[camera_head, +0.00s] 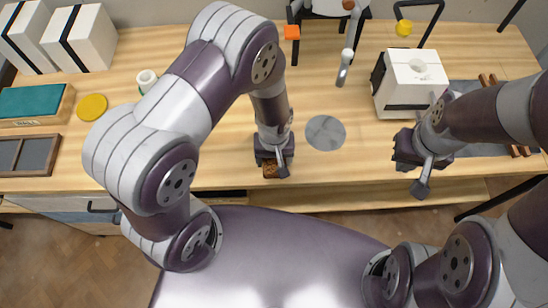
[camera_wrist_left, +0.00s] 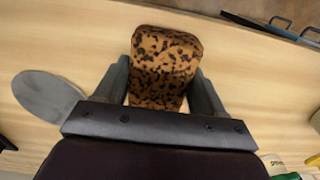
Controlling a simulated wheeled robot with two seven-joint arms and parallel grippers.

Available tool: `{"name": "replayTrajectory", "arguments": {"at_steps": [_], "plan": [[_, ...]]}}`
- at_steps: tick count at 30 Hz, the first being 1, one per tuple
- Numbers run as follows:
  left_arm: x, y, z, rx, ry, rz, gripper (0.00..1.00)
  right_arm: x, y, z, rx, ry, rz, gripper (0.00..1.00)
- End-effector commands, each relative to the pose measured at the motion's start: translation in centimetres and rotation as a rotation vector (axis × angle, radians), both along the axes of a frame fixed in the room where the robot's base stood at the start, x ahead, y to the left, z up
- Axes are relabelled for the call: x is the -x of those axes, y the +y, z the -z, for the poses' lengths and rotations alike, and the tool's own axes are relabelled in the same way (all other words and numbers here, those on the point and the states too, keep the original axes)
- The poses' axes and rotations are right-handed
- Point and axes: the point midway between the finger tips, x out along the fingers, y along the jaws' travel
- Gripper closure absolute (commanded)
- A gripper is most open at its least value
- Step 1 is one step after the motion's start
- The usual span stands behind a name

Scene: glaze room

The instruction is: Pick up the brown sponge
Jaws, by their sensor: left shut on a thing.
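The brown sponge (camera_wrist_left: 165,65), speckled with dark spots, is between the two fingers of my left gripper (camera_wrist_left: 163,95) in the left wrist view. The fingers are shut on its sides. In the head view, a small part of the sponge (camera_head: 270,171) shows below my left gripper (camera_head: 273,163), near the front edge of the table; the rest is hidden by the gripper. I cannot tell whether the sponge touches the table. My right gripper (camera_head: 415,165) is at the right, in front of the white box, away from the sponge; its fingers are not clear.
A grey disc (camera_head: 325,133) lies right of my left gripper. A white box-shaped thing (camera_head: 413,85) stands at the right. A yellow disc (camera_head: 93,107), a teal-topped box (camera_head: 35,102) and white boxes (camera_head: 80,38) are at the left. The table middle (camera_head: 335,170) is clear.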

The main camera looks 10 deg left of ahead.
Motion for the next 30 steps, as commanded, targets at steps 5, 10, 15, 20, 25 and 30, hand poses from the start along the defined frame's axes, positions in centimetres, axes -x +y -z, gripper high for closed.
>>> {"name": "replayTrajectory", "arguments": {"at_steps": [5,10,15,20,25,30], "plan": [[-0.1,0.0,-1.1,0.001,-0.002,0.000,0.64,0.0,0.0,0.0,0.000,0.000,0.000,1.00],[-0.1,0.0,-4.0,0.002,-0.005,0.000,0.64,0.0,0.0,0.1,0.000,0.000,0.000,1.00],[0.8,-3.6,-6.1,0.002,-0.004,0.008,0.64,0.0,0.0,0.5,0.000,0.000,0.000,1.00],[1.9,-7.3,-8.4,0.003,-0.004,0.007,0.64,0.0,0.0,0.8,0.000,0.000,0.000,1.00],[2.7,-10.2,-10.2,0.001,-0.001,0.004,0.64,0.0,0.0,1.1,0.000,0.000,0.000,1.00],[2.9,-11.3,-11.0,0.000,0.000,0.001,0.64,0.0,0.0,1.2,0.000,0.000,0.000,1.00]]}}
